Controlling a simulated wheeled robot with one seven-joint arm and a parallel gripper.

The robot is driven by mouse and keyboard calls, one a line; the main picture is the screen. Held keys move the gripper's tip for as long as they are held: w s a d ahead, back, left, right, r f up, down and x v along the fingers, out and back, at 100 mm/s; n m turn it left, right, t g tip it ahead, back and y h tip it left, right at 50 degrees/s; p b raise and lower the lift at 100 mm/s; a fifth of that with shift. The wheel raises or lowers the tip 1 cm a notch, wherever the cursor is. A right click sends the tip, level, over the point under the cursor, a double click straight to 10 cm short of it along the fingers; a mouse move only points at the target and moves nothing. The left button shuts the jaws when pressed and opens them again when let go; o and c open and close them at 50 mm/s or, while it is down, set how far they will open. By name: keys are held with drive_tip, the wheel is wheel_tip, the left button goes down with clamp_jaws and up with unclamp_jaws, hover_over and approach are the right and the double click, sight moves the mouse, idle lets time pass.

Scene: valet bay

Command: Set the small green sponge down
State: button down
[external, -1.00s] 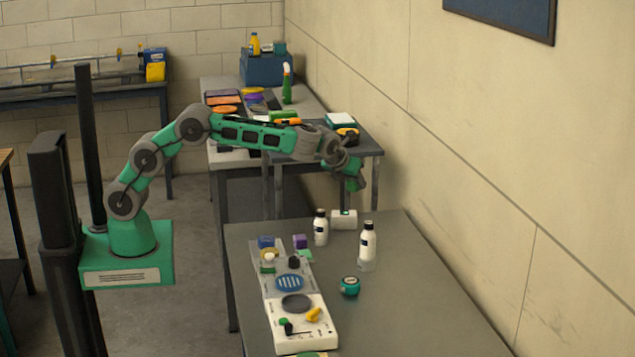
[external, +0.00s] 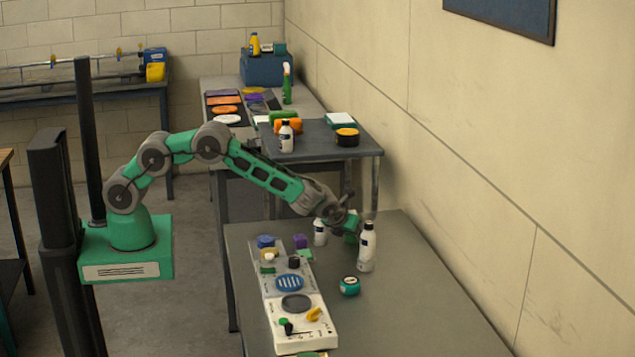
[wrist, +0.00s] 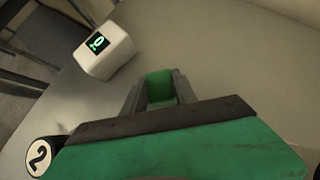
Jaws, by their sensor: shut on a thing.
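The small green sponge (wrist: 159,86) shows between the two grey fingers in the wrist view. My gripper (wrist: 156,94) is shut on it. Grey tabletop lies beyond and around the fingers. In the external view my gripper (external: 350,232) is over the back part of the near grey table (external: 420,290), between two white bottles. The sponge cannot be told apart from the green hand there. I cannot tell whether the sponge touches the table.
A white box with a dark display (wrist: 106,52) stands ahead and left of my fingers. A white bottle (external: 320,232) and another bottle (external: 367,247) flank the gripper. A teal round tin (external: 349,286) and a grey-white panel (external: 295,300) with small items lie nearer. The right front tabletop is clear.

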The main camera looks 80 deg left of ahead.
drive_tip(key=shift+f, duration=0.2)
drive_tip(key=c, duration=1)
unclamp_jaws()
drive_tip(key=shift+r, duration=0.1)
drive_tip(key=shift+r, duration=0.25)
drive_tip(key=b+v, duration=0.2)
drive_tip(key=v, duration=1)
drive_tip(key=s+a+r+n+h, duration=0.3)
drive_tip(key=s+r+n, duration=0.4)
drive_tip(key=s+n, duration=0.25)
drive_tip(key=s+r+n+g+h, duration=0.1)
drive_tip(key=s+n+g+h, duration=0.1)
drive_tip(key=s+n, duration=1.5)
drive_tip(key=s+h, duration=0.1)
drive_tip(key=s, duration=0.5)
drive_tip(key=shift+s+d+r, duration=0.2)
drive_tip(key=shift+s+r, duration=0.05)
drive_tip(key=shift+s, duration=0.05)
